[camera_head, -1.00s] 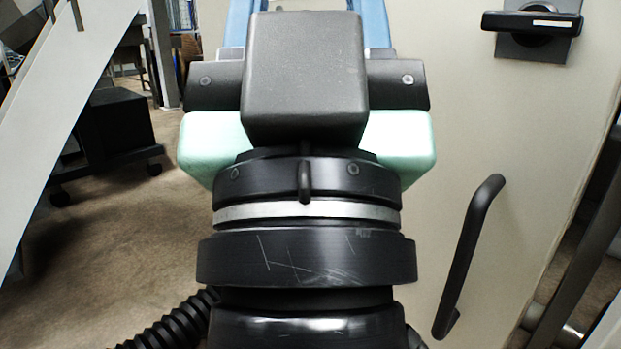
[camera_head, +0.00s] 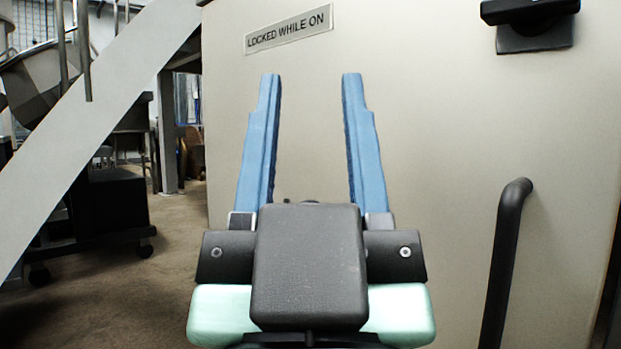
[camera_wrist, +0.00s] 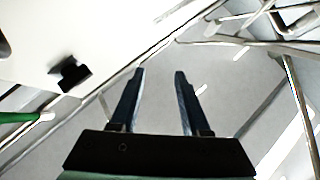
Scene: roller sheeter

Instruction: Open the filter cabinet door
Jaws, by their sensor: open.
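The cabinet door is a beige panel (camera_head: 430,120) that fills the middle and right of the head view. A black bar handle (camera_head: 505,265) stands upright on its right side; its lower end is cut off. A black rotary switch (camera_head: 535,35) is at the top right, its knob lying level. My gripper (camera_head: 311,80) has two blue fingers, apart and empty, in front of the panel, left of the handle and below the switch. In the wrist view my gripper (camera_wrist: 160,72) is also open with nothing between its fingers. Contact with the panel cannot be told.
A "LOCKED WHILE ON" label (camera_head: 288,30) is on the panel. A sloping grey beam (camera_head: 95,125) and a dark wheeled unit (camera_head: 115,215) stand at left. The wrist view shows a black fitting (camera_wrist: 70,74) on a pale surface and metal tubes (camera_wrist: 250,40).

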